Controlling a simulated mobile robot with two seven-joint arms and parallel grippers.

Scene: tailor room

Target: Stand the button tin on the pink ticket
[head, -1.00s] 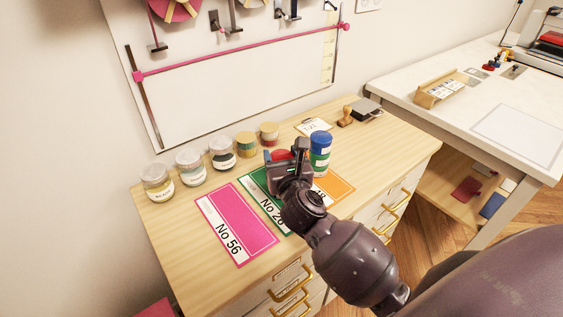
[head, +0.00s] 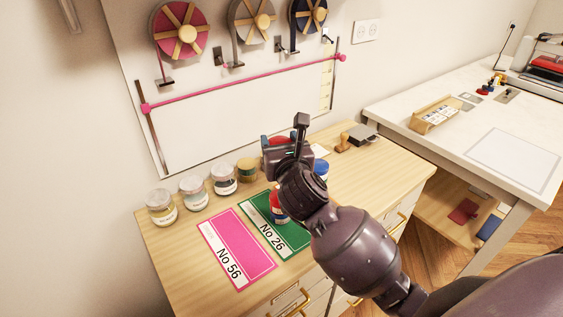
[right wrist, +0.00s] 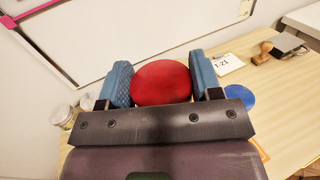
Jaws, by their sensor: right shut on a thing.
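My right gripper (head: 290,148) is shut on a red-topped round thing, seemingly the button tin (right wrist: 161,83). In the right wrist view its red top sits between the two blue finger pads. In the head view only a bit of red shows behind the gripper, and the rest is hidden. The gripper is raised above the back of the wooden cabinet top. The pink ticket (head: 238,247), marked No 56, lies flat and bare to the front left. My left gripper is not in view.
The green ticket (head: 290,237), No 26, lies beside the pink one. A red labelled container (head: 279,211) shows over it, partly hidden by my arm. A blue-lidded tin (head: 321,170) stands to the right. Several jars (head: 194,193) line the back edge. A stamp (head: 343,143) stands at the back right.

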